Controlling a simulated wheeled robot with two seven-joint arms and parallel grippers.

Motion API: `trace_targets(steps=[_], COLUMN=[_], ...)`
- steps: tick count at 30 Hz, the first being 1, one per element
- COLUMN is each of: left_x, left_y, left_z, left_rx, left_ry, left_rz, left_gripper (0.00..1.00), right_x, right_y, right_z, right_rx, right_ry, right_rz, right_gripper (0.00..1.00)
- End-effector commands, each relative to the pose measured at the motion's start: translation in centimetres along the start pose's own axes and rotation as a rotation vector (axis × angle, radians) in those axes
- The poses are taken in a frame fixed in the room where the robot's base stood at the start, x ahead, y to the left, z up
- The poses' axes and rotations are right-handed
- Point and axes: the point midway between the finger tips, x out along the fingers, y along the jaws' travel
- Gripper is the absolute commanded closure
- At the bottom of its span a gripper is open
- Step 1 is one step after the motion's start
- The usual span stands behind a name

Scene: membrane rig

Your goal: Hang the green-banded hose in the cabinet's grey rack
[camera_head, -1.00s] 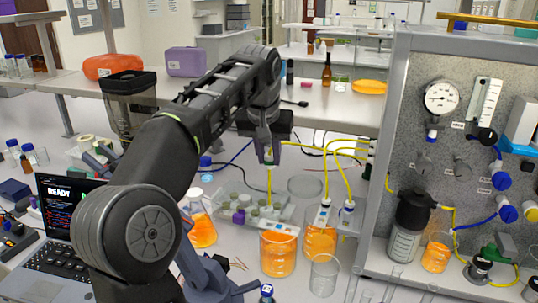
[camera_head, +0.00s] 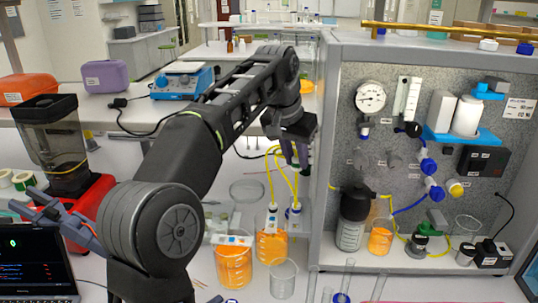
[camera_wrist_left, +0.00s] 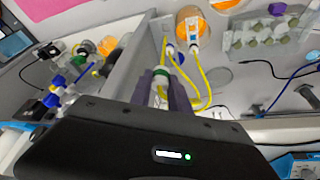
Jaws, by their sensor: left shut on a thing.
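My left gripper (camera_head: 297,162) is at the left edge of the cabinet (camera_head: 321,130), above the bench, with its fingers pointing down. In the left wrist view its fingers (camera_wrist_left: 163,88) are shut on the green-banded hose (camera_wrist_left: 160,73). The green band shows between the fingertips. Other yellow hoses (camera_head: 278,172) loop beside the gripper and run down to the orange-filled beakers. I cannot make out the grey rack; the gripper and the cabinet's edge may hide it.
Two orange-filled beakers (camera_head: 233,265) and an empty beaker (camera_head: 284,279) stand close together below the gripper. The cabinet's shelf holds a dark-capped bottle (camera_head: 352,220) and an orange flask (camera_head: 380,238). A round glass dish (camera_head: 247,191) lies left of the hoses.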

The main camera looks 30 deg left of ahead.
Motion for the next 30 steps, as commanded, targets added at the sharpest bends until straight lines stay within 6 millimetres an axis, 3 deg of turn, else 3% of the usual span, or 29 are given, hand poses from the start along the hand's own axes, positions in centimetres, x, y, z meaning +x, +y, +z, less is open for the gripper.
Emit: trace_targets(steps=[12, 30], left_x=[-0.21, 0.65], left_y=[0.06, -0.17], left_z=[-0.41, -0.06], left_rx=[0.147, 0.143], left_ry=[0.018, 0.011], left_rz=[0.036, 0.038], left_gripper=[1.00, 1.00], right_x=[0.05, 0.05], right_y=[0.10, 0.09], right_z=[0.05, 0.06], right_rx=[0.001, 0.001], right_ry=[-0.004, -0.004], right_rz=[0.002, 0.002], right_gripper=[0.64, 0.64])
